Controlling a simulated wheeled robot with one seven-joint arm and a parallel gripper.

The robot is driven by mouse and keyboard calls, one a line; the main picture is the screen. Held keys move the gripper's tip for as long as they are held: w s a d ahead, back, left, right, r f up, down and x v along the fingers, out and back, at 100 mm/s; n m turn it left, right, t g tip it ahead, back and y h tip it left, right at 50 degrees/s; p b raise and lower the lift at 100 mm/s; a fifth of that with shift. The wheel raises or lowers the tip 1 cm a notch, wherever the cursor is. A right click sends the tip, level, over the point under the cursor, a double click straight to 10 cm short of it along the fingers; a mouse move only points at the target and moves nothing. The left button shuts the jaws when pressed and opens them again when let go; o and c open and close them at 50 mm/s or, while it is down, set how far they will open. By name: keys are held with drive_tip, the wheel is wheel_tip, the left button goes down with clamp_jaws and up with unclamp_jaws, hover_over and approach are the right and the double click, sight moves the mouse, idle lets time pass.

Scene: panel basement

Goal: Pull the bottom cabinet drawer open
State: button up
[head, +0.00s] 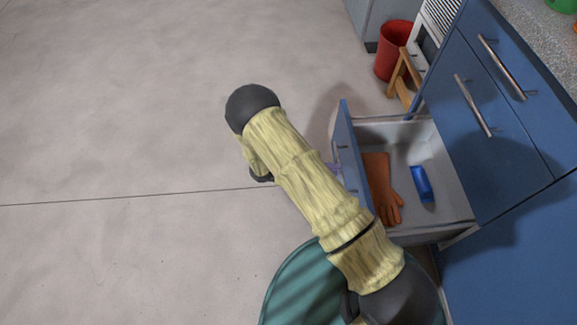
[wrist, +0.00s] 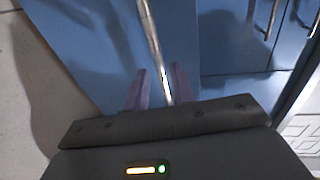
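The blue bottom drawer (head: 345,140) of the cabinet stands pulled out in the head view. Its grey-white interior holds an orange glove (head: 380,185) and a small blue item (head: 421,184). In the wrist view, the drawer's blue front (wrist: 90,45) carries a long metal handle (wrist: 153,45). The two purple fingers of my gripper (wrist: 158,78) stand either side of this handle, with a visible gap between them and it. In the head view, my arm hides most of the gripper and part of the drawer front.
The blue cabinet (head: 495,150) has further closed fronts with metal handles above the drawer. A red bucket (head: 394,50) and a wooden object (head: 402,80) stand on the floor beyond the drawer. The grey floor (head: 120,120) to the left is clear.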

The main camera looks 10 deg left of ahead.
drive_tip(key=p+v, duration=0.3)
drive_tip(key=v, duration=1.1)
drive_tip(key=shift+r, duration=0.1)
